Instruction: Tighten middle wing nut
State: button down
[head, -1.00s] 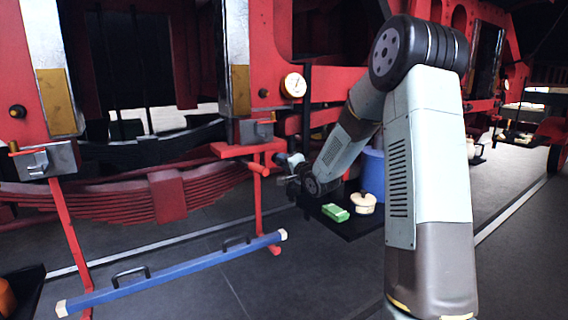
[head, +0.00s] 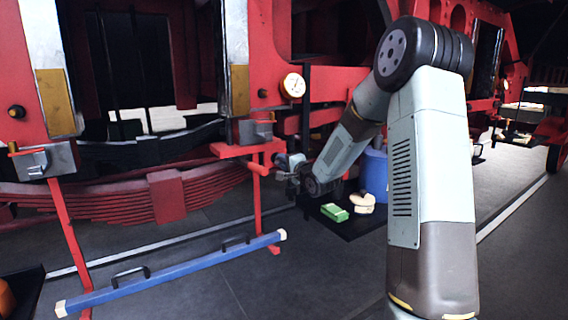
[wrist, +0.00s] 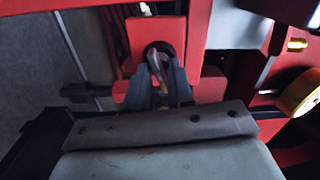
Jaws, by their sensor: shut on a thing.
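My gripper (wrist: 163,80) is shut on a small metal piece (wrist: 155,64), which I take to be the wing nut. The piece stands in front of a dark round opening in a red block (wrist: 143,40) in the wrist view. The fingers cover much of it, so its wings and seating cannot be made out. In the head view my gripper (head: 288,175) is beside the red stand (head: 257,200) under the frame. The nut is too small to tell there.
A round gauge (head: 292,86) is on the red frame; a yellow-rimmed round part (wrist: 302,92) is close on the right. A blue bar with handles (head: 175,273) crosses low in front. A green block (head: 334,212) and a blue drum (head: 373,175) are behind my arm.

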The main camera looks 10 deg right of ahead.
jog(key=shift+f, duration=0.2)
dwell(0.4)
jog(key=c, duration=1.2)
grip_release()
jog(key=shift+c, duration=0.2)
jog(key=shift+r, duration=0.1)
jog(key=v, duration=1.3)
jog(key=shift+s, duration=0.35)
jog(key=shift+d, duration=0.15)
